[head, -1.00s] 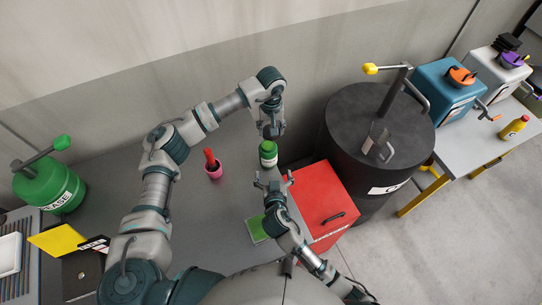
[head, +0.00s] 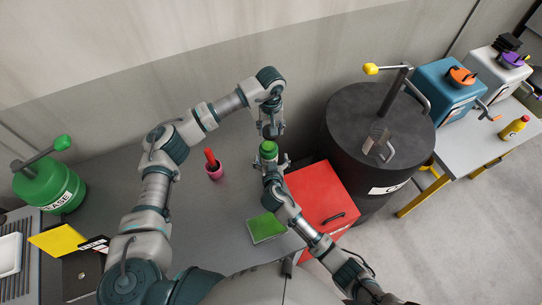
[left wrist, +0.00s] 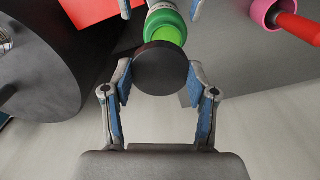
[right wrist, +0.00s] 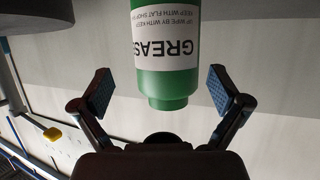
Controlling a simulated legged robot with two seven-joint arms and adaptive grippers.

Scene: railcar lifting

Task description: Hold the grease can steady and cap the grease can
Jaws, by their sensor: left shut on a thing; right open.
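The grease can (head: 268,150) is small and green with a white label, near the table's back right. Its bright green top faces the left wrist camera (left wrist: 166,31), and its label fills the upper right wrist view (right wrist: 166,47). My left gripper (head: 269,131) comes from above and is shut on a dark round cap (left wrist: 160,69), which partly covers the can's top in the left wrist view.
A pink cup with a red-handled tool (head: 213,168) stands left of the can. A red box (head: 322,200) and a black drum (head: 378,135) are to the right. A green pad (head: 266,228) lies near the front edge. A larger green container (head: 50,186) stands far left.

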